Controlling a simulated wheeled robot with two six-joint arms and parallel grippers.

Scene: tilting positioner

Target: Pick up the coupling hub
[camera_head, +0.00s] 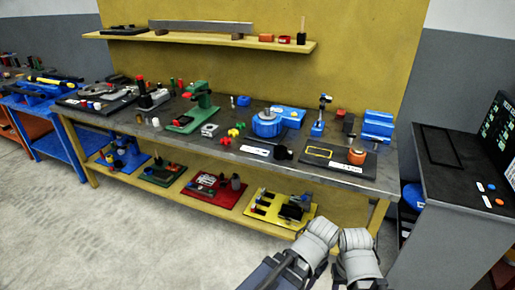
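I cannot tell for sure which piece is the coupling hub. A round orange part (357,156) with a dark top sits on a dark mat at the right of the workbench (230,145). A small black part (283,153) lies to its left near the front edge. A blue round positioner (267,122) stands behind the black part. Grey links of my two arms show at the bottom, in front of the bench and apart from everything on it. Neither gripper's fingers can be seen.
A dark mat (318,153) with a yellow outline lies beside the orange part. Blue blocks (377,126) stand behind. A green press (195,105) and small coloured parts are further left. Fixture boards (282,208) fill the lower shelf. A dark side table (455,165) stands right. The floor in front is clear.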

